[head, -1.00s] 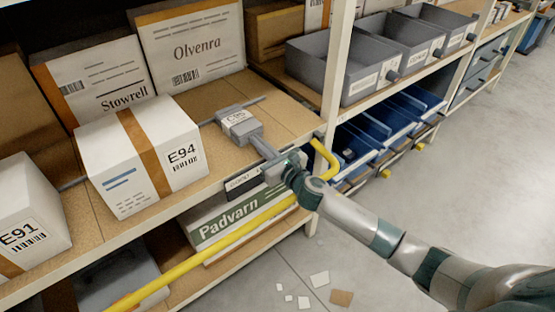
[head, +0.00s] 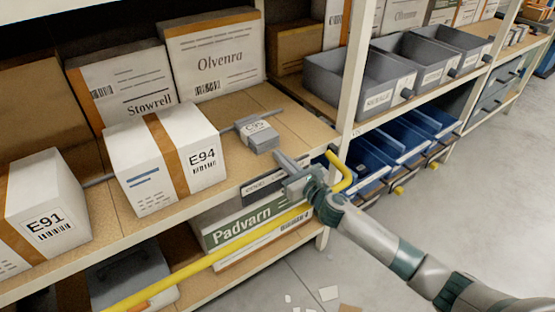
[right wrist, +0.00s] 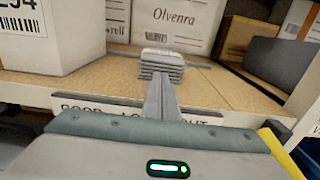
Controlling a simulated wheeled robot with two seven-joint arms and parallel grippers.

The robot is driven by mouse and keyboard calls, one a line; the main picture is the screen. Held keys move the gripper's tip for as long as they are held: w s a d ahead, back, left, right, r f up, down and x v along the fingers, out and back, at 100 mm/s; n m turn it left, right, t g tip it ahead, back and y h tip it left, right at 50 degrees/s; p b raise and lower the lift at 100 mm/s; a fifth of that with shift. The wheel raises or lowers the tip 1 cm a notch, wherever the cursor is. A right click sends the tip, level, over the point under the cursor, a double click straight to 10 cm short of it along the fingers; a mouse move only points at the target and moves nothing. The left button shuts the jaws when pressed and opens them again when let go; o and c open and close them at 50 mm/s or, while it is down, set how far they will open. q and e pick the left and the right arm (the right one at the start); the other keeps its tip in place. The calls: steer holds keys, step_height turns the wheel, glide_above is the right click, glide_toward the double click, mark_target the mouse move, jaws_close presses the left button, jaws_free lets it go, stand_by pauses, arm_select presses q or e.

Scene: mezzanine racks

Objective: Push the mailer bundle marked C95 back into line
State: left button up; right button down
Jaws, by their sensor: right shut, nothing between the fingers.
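The mailer bundle marked C95 (head: 259,135) is a small grey stack with a white label band. It lies flat on the brown shelf (head: 297,128), right of the box marked E94, with its back close to a thin grey strip. It also shows in the right wrist view (right wrist: 162,64). My right gripper (head: 280,157) is shut and empty, at the shelf's front edge, its fingers pointing at the bundle's front. A small gap seems to separate fingertips and bundle in the head view. In the right wrist view the fingers (right wrist: 160,82) overlap the bundle's lower front. My left gripper is not in view.
Box E94 (head: 168,160) and box E91 (head: 40,215) stand left along the shelf. Stowrell (head: 125,85) and Olvenra (head: 212,55) boxes stand behind. A rack upright (head: 352,90) and a yellow rail (head: 215,260) are close to my right arm. Shelf right of the bundle is clear.

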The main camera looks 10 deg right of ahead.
steer(key=shift+v, duration=0.9)
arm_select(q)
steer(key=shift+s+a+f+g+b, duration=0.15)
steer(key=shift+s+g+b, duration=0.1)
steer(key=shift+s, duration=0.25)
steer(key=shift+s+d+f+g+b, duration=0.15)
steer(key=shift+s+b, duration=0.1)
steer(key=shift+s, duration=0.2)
arm_select(e)
steer(key=v, duration=0.8)
steer(key=shift+s+d, duration=0.2)
steer(key=shift+s, duration=0.1)
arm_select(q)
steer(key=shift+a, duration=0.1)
arm_select(e)
steer(key=shift+f, duration=0.1)
